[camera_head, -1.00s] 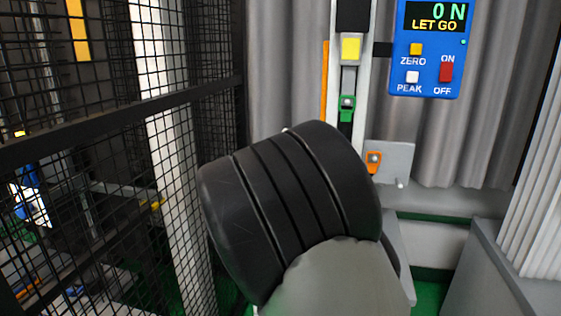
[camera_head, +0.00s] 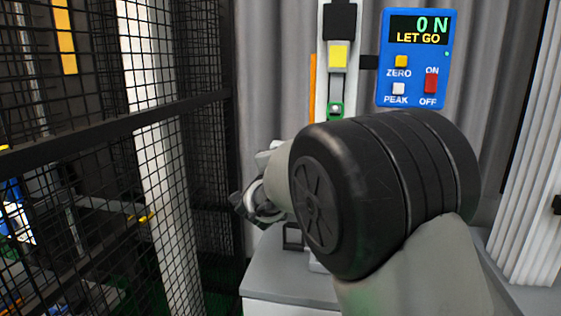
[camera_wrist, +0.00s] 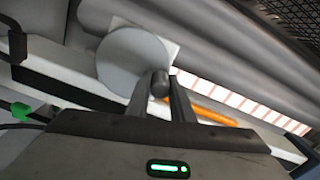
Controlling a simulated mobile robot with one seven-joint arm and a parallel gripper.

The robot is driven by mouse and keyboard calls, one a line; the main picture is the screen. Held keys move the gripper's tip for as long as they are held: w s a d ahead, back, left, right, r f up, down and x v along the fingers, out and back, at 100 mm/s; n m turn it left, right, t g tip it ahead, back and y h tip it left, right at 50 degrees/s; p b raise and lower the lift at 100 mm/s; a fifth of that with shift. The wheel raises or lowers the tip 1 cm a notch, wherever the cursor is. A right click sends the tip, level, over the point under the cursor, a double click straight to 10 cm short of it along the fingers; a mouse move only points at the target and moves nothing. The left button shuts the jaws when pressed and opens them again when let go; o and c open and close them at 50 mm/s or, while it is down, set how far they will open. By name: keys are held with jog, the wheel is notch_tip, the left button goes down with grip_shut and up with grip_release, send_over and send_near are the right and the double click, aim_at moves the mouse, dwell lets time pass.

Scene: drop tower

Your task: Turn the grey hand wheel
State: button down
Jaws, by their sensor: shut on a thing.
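The grey hand wheel (camera_wrist: 127,62) shows in the wrist view as a pale disc against a light plate. A short dark handle (camera_wrist: 160,80) stands out from the lower right of its face. My gripper (camera_wrist: 161,91) has its fingers on either side of this handle and is shut on it. In the head view my arm's thick black joint covers the middle, and I cannot make out the wheel or the fingertips there.
A blue force panel (camera_head: 417,58) reads "0 N" and "LET GO", with its switches below. A pale upright rail (camera_head: 338,60) carries a yellow block (camera_head: 338,55) and a green-framed part (camera_head: 336,111). Black mesh fencing (camera_head: 80,130) closes off the left side.

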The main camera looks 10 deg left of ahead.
jog(key=shift+d+r+m, duration=0.15)
jog(key=shift+d+m, duration=0.2)
jog(key=shift+m, duration=0.05)
jog(key=c, duration=1.6)
grip_release()
jog(key=shift+o, duration=0.2)
jog(key=shift+s+a, duration=0.1)
jog(key=shift+s, duration=0.05)
jog(key=s+p, duration=0.2)
jog(key=s, duration=1.5)
jog(key=shift+a, duration=0.25)
